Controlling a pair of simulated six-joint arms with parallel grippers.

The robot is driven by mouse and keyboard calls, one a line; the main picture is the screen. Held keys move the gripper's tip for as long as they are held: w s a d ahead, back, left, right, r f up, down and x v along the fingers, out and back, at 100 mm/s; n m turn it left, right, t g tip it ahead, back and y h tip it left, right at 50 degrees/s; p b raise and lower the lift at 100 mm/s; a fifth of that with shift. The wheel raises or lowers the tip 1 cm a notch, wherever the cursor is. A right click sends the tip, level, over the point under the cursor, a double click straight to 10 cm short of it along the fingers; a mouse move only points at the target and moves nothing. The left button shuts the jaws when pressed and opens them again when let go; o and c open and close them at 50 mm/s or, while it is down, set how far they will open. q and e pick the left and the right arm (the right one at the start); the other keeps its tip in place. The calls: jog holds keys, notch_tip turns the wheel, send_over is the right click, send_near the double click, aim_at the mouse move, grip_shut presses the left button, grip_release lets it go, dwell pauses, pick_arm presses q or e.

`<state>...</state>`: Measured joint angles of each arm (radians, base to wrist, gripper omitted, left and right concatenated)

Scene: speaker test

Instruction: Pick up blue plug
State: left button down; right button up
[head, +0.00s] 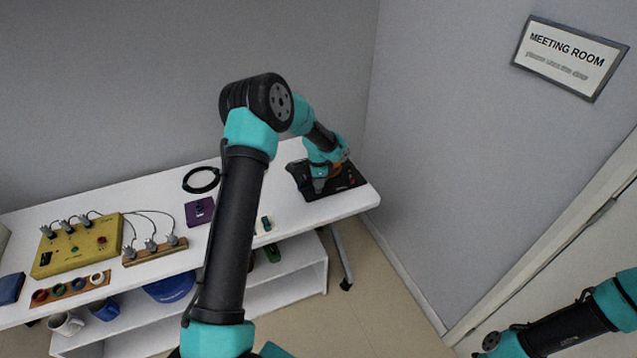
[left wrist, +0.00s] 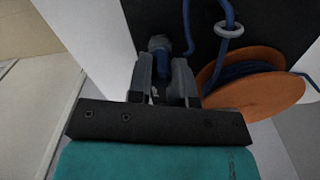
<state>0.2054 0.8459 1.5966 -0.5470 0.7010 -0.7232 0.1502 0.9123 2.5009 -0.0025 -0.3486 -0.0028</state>
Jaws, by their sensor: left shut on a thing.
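My left gripper (head: 322,182) is low over the black board at the right end of the table. In the left wrist view the left gripper (left wrist: 163,80) is shut on the blue plug (left wrist: 161,45), whose dark blue-grey end shows between and just beyond the fingers. A blue cable (left wrist: 187,20) runs beside it. In the head view the plug cannot be made out behind the gripper. My right arm shows at the lower right, but its gripper is not in view.
The black board (head: 349,180) carries an orange spool (left wrist: 255,97) close beside the left gripper, with blue cable on it. A purple box (head: 199,211), a black cable coil (head: 201,180) and a yellow box (head: 77,246) stand farther left on the white table (head: 160,193). A wall rises behind.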

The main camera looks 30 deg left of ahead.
pick_arm(q)
jog(key=shift+r, duration=0.55)
notch_tip(320, 180, up, 3)
jog(key=shift+s+f, duration=0.1)
jog(key=shift+f, duration=0.05)
jog(key=s+d+r, duration=0.1)
jog(key=s+d, duration=0.7)
jog(key=s, duration=0.5)
jog(key=shift+s+d, duration=0.2)
jog(key=shift+s, duration=0.05)
jog(key=shift+r, duration=0.2)
notch_tip(320, 180, up, 19)
dwell(0.7)
jog(key=shift+a, duration=0.15)
dwell(0.3)
